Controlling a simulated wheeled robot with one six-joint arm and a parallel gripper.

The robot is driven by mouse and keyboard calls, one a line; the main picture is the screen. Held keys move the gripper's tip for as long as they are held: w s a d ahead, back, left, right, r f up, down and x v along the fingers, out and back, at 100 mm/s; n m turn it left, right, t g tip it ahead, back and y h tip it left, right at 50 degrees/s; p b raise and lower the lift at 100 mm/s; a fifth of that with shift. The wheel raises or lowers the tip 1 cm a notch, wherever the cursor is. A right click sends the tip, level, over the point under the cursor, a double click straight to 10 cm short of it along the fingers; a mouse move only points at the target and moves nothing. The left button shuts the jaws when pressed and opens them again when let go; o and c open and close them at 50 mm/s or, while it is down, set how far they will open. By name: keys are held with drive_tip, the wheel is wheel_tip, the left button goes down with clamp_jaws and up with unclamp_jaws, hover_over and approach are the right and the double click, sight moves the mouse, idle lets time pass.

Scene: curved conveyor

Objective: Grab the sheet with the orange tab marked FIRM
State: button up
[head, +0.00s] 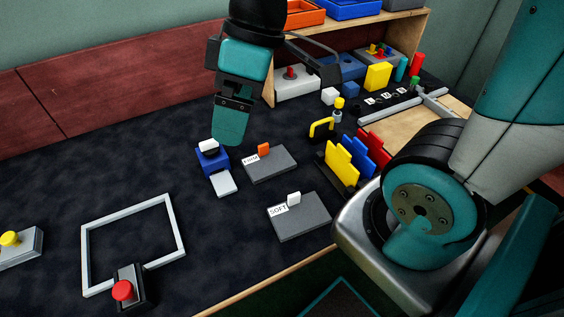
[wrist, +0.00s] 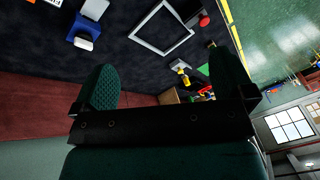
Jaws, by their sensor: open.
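The dark grey sheet marked FIRM (head: 273,166) lies flat on the dark table in the head view. Its orange tab (head: 264,149) stands up at the far edge, beside the white FIRM label (head: 251,160). A similar sheet marked SOFT (head: 302,218), with a white tab (head: 294,199), lies nearer to me. My gripper (head: 232,125) is above the table, up and left of the FIRM sheet in the picture, and apart from it. In the wrist view my gripper (wrist: 163,78) has its two teal fingers spread, with nothing between them.
A blue block with a white top (head: 211,159) stands just left of the FIRM sheet. Yellow, blue and red upright plates (head: 358,158) stand to the right. A grey square frame (head: 84,262) and a red button (head: 122,290) are at the left front. A wooden shelf (head: 372,29) stands behind.

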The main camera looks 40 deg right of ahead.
drive_tip(key=w+d+f+n+b, duration=0.3)
drive_tip(key=w+d+f, duration=0.4)
drive_tip(key=d, duration=0.1)
drive_tip(key=n+b, duration=0.3)
approach(264, 163)
drive_tip(key=shift+s+a+f+t+b, duration=0.1)
drive_tip(key=shift+f+t+b, duration=0.05)
drive_tip(key=shift+f, duration=0.35)
drive_tip(key=shift+s+a+f+t+b, duration=0.1)
drive_tip(key=shift+a+f+t+b, duration=0.05)
drive_tip(key=shift+f, duration=0.35)
drive_tip(key=shift+x, duration=3.15)
drive_tip(key=shift+a, duration=0.1)
drive_tip(key=c, duration=0.6)
